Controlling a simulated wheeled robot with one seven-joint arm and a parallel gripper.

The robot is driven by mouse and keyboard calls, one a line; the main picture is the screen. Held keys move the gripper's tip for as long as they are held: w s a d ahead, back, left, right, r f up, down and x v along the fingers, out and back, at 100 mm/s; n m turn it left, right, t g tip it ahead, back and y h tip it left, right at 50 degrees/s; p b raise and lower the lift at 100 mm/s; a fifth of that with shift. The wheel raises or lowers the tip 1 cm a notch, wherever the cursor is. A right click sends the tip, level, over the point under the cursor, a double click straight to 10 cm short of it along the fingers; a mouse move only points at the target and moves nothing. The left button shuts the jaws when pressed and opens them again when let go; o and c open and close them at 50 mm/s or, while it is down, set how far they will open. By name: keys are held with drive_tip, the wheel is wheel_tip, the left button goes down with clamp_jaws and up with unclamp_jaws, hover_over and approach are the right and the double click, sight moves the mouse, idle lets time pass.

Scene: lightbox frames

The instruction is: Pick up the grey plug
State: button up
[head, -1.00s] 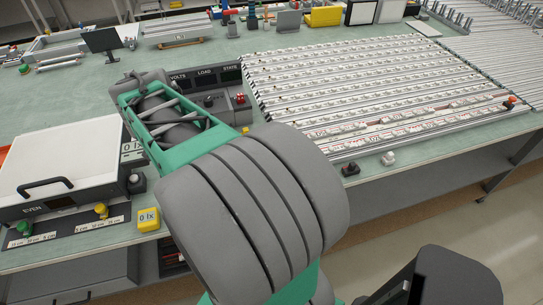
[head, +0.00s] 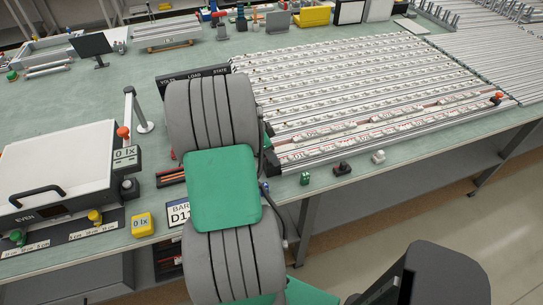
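Several small plugs stand in a row near the bench's front edge, right of my arm. A pale plug (head: 378,156), light grey or white, is at the right end. A dark plug (head: 342,168), black or dark grey, is left of it. A green plug (head: 305,178) comes after that, and a small blue one (head: 265,187) is right beside my arm in the picture. I cannot tell for sure whether the pale or the dark one is the grey plug. My gripper is not visible; my thick grey and green arm links hide the area behind them.
A large rack of white labelled strips (head: 360,90) fills the bench behind the plugs. The bench front around the plugs is open.

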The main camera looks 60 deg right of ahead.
clamp_jaws()
drive_tip(key=shift+r, duration=0.15)
idle(0.6)
